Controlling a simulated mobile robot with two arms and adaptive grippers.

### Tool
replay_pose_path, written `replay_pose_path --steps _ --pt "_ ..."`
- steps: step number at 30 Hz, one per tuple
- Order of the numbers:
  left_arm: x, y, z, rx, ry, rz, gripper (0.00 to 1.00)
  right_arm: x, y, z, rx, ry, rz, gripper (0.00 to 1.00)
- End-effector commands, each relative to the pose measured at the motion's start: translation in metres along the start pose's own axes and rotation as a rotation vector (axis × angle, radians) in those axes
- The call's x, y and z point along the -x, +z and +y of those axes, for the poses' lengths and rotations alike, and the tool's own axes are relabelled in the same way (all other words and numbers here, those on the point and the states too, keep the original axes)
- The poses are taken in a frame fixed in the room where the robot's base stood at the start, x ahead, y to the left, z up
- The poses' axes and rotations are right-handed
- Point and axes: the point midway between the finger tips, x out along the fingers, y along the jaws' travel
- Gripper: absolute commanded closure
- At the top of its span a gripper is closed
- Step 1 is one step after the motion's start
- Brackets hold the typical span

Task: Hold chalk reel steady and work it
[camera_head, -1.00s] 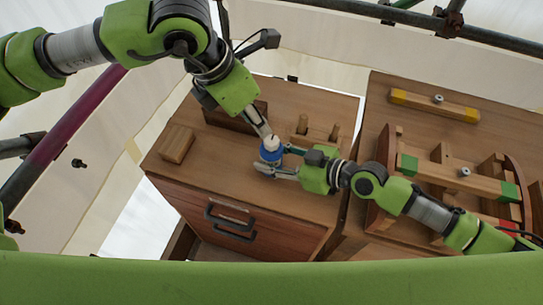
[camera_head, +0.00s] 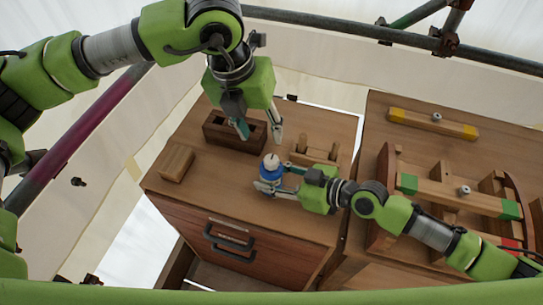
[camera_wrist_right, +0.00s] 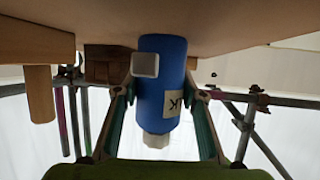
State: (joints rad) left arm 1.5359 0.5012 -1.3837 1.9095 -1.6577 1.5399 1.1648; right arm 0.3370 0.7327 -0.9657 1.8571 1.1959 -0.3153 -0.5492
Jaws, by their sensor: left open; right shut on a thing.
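The chalk reel (camera_head: 270,168) is a blue cylinder with a white top, standing upright on the left wooden cabinet top in the head view. My right gripper (camera_head: 274,179) is shut on it from the right. In the right wrist view the blue reel (camera_wrist_right: 163,95) sits between the two fingers, with a white label and a pale square on its side; this view appears upside down. My left gripper (camera_head: 260,137) is open and empty, above and behind the reel, clear of it. Its fingers point down in front of the dark wooden box.
A dark wooden box with a slot (camera_head: 222,130) stands behind the reel, and a wooden block (camera_head: 177,162) lies to the left. A pegged wooden piece (camera_head: 315,152) is close on the right. A wooden frame with a green-ended bar (camera_head: 460,194) fills the right cabinet top.

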Motion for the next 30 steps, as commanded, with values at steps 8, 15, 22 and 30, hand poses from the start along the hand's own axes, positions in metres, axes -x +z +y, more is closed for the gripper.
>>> replay_pose_path --steps 8,15,22,30 --pt "0.006 0.011 -0.012 0.581 0.091 0.06 0.59 0.0 0.0 0.0 0.0 0.0 0.001 0.86" --pt "0.012 0.014 -0.021 1.006 0.182 0.078 0.59 0.0 0.0 0.0 0.0 0.0 0.001 0.86" --pt "0.015 0.014 -0.025 1.201 0.231 0.075 0.59 0.0 0.0 0.0 0.0 0.0 0.001 0.86" --pt "-0.012 0.008 -0.021 1.225 0.239 0.077 0.59 0.0 0.0 0.0 0.0 0.0 0.001 0.86"
